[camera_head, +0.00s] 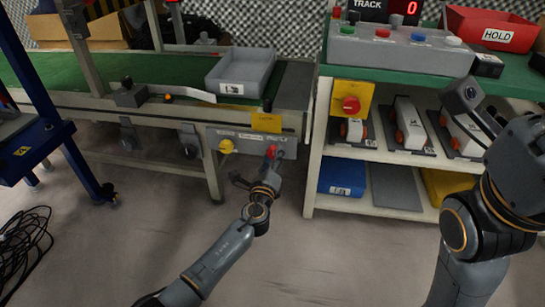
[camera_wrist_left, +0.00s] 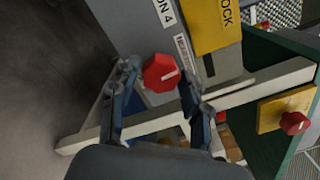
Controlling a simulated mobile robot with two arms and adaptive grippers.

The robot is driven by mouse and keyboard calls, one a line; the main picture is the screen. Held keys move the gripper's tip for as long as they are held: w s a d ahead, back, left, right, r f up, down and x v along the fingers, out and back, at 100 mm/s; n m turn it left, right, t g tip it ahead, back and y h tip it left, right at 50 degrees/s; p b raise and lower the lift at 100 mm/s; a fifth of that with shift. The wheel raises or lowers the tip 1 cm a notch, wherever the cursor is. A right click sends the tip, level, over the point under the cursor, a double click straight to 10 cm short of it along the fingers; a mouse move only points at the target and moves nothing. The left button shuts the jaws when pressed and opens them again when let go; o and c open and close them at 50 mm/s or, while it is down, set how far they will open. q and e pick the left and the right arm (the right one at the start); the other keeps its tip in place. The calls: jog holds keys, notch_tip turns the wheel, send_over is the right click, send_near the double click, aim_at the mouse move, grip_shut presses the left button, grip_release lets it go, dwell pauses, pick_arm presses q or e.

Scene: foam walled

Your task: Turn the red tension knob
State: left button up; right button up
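The red tension knob (camera_head: 271,152) is on the grey panel at the right end of the conveyor front. It shows in the left wrist view as a red, many-sided knob (camera_wrist_left: 161,73) with a pale pointer mark. My left gripper (camera_head: 262,170) is right in front of it. In the left wrist view its open fingers (camera_wrist_left: 158,82) stand on either side of the knob, with visible gaps. My right arm comes in at the right of the head view. A dark end part (camera_head: 466,97) shows in front of the shelves, but its finger state is unclear.
Another red knob (camera_head: 351,104) is on a yellow plate on the shelf unit. A grey tray (camera_head: 240,75) rests on the green belt. Black cables (camera_head: 22,240) lie at lower left.

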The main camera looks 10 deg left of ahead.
pick_arm(q)
jog(key=shift+o, duration=0.6)
jog(key=s, duration=1.2)
jog(key=shift+f, duration=0.15)
